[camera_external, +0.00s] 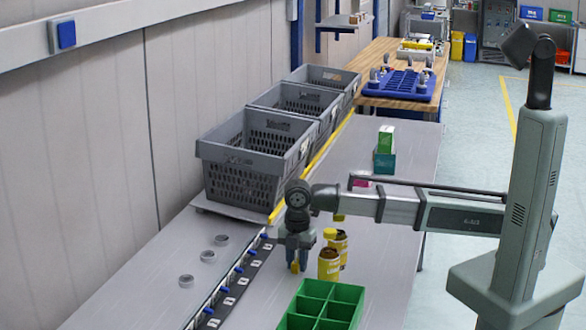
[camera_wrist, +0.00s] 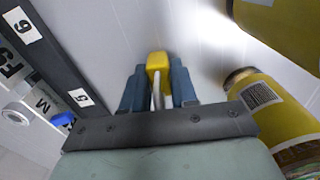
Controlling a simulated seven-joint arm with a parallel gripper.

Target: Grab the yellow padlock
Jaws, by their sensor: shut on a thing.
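The yellow padlock (camera_wrist: 158,66) is between the two blue-grey fingers of my gripper (camera_wrist: 159,88) in the wrist view. Its metal shackle points toward the gripper's palm. In the external view the padlock (camera_external: 294,267) is a small yellow spot at the fingertips of my gripper (camera_external: 297,266), which points down close to the grey table. The fingers are shut on it. I cannot tell whether the padlock touches the table.
Yellow bottles (camera_external: 329,264) stand just right of the gripper. A green divided box (camera_external: 322,308) is at the front. A black strip with numbered labels (camera_external: 232,287) runs along the left. Grey crates (camera_external: 253,163) stand behind.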

